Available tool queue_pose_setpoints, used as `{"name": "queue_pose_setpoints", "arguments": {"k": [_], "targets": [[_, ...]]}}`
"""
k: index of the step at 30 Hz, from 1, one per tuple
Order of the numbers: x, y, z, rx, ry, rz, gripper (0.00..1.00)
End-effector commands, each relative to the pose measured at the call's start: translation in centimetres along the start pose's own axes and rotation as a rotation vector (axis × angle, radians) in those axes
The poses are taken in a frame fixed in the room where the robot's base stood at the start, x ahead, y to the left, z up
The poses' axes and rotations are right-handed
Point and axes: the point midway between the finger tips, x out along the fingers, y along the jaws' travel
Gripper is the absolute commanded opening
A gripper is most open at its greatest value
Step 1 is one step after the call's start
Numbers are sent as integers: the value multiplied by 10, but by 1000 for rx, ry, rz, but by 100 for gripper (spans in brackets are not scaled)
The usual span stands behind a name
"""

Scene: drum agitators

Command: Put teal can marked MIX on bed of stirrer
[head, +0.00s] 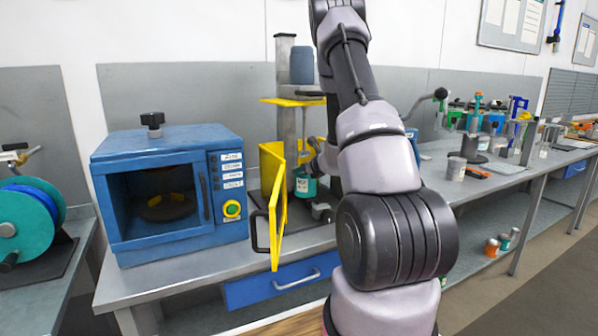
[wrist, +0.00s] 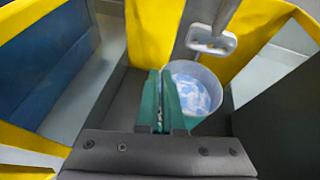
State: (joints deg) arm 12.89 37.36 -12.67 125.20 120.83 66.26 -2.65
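The teal can (head: 305,186) with a pale label is inside the stirrer's yellow guard, low beside the stirrer's column. In the wrist view its round mouth (wrist: 203,85) shows pale blue-white contents. My gripper (head: 316,155) is at the can's upper edge in the head view. In the wrist view its fingers (wrist: 160,80) are close together at the left side of the can's rim, seemingly pinching its wall. The stirrer (head: 285,125) has a grey column and a yellow guard door (head: 275,225) that stands open. Whether the can's base touches the bed is hidden.
A blue oven-like machine (head: 165,190) stands left of the stirrer on the bench. A teal reel (head: 25,215) is at the far left. The right bench holds a grey cup (head: 456,167), tools and several coloured items. A grey stirring rod (wrist: 210,40) hangs near the can.

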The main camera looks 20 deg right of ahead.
Motion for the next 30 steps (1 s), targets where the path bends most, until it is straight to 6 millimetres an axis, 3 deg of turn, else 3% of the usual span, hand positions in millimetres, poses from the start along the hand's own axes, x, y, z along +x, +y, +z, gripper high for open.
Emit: {"name": "queue_pose_setpoints", "arguments": {"k": [20, 21, 22, 23, 30], "targets": [[5, 0, -10, -1, -2, -1, 0], [5, 1, -11, 0, 0, 0, 19], [5, 1, -11, 0, 0, 0, 31], [5, 1, -11, 0, 0, 0, 35], [5, 1, -11, 0, 0, 0, 35]]}}
